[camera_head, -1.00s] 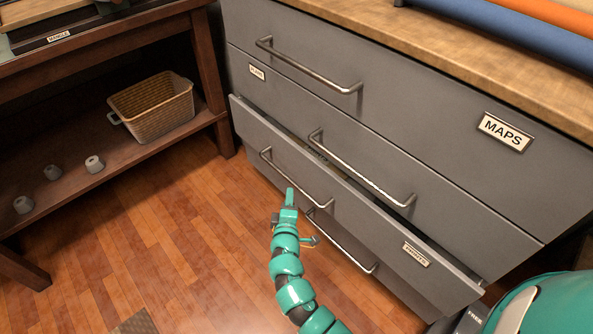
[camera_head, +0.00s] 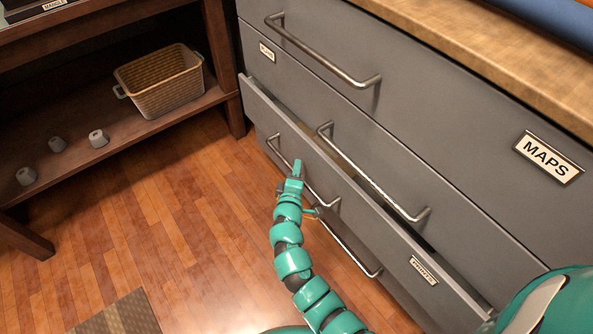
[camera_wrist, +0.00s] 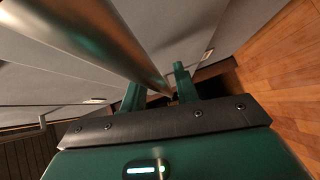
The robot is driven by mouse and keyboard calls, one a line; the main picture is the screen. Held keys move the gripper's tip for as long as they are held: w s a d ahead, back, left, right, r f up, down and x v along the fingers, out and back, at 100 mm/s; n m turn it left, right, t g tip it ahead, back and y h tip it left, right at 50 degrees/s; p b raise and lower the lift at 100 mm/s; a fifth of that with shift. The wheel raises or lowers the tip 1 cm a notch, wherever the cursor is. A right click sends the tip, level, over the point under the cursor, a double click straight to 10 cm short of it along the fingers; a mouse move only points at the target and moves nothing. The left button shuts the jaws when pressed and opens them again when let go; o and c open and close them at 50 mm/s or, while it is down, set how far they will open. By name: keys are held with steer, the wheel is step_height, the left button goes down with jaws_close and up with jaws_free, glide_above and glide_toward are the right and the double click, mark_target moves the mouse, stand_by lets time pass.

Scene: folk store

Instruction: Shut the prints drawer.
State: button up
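The prints drawer (camera_head: 370,230), grey with a "PRINTS" label (camera_head: 423,270), stands partly out from the cabinet, with a dark gap along its top edge. Its metal handle (camera_head: 322,193) runs along the left part of its front. My gripper (camera_head: 297,168) is at the drawer front, overlapping the handle in the head view. In the wrist view my gripper's two fingers (camera_wrist: 160,88) are apart, so it is open. A thick metal bar (camera_wrist: 95,38) passes close to the camera and ends near the fingers. I cannot tell whether the fingers touch the bar or the drawer.
Above are the maps drawer (camera_head: 440,110) and a middle drawer, both closed; another handle (camera_head: 350,248) shows below. A dark wooden shelf at left holds a wicker basket (camera_head: 160,85) and several small grey objects. The wood floor (camera_head: 190,230) is clear, with a mat (camera_head: 118,315) at the bottom.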

mark_target(306, 163)
jaws_close()
steer(key=shift+w+d+r+p, duration=0.1)
steer(key=shift+w+d+p, duration=0.05)
steer(key=shift+w+d, duration=0.5)
steer(key=shift+w+d+p, duration=0.15)
steer(key=shift+w+d, duration=0.3)
steer(key=shift+d, duration=0.4)
steer(key=shift+o, duration=1)
jaws_free()
steer(key=shift+s, duration=0.1)
steer(key=s+a+r+p, duration=0.2)
steer(key=s, duration=1.5)
steer(key=shift+a+r+p, duration=0.15)
steer(key=shift+a+p, duration=0.1)
steer(key=shift+p, duration=0.1)
